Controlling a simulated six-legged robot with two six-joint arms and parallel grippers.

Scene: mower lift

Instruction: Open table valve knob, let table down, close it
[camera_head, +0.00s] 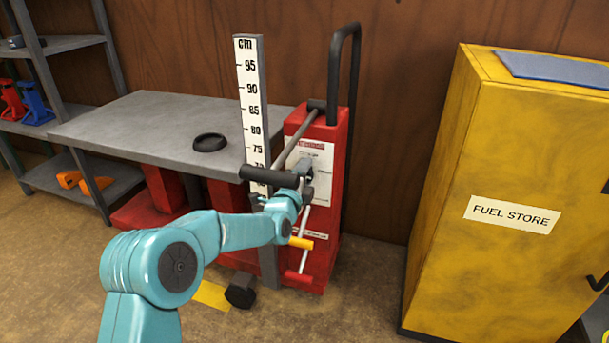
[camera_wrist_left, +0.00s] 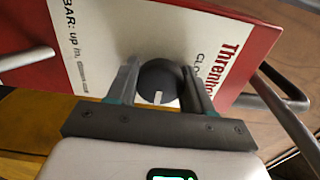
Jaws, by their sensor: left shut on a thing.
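The table valve knob (camera_wrist_left: 160,84) is a round black knob with a white pointer mark, on the red unit's white label panel in the left wrist view. My left gripper (camera_wrist_left: 160,80) is shut on it, one finger on each side. In the head view my left gripper (camera_head: 304,170) reaches the front of the red lift column (camera_head: 325,225), and the knob is hidden there. My right gripper is not in view.
A black ring-shaped dish (camera_head: 209,142) lies on the table. A black handle bar (camera_head: 270,176) and a yellow-gripped lever (camera_head: 301,242) are close to my arm. A yellow fuel cabinet (camera_head: 500,200) stands at right. Grey shelves (camera_head: 55,45) stand at left.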

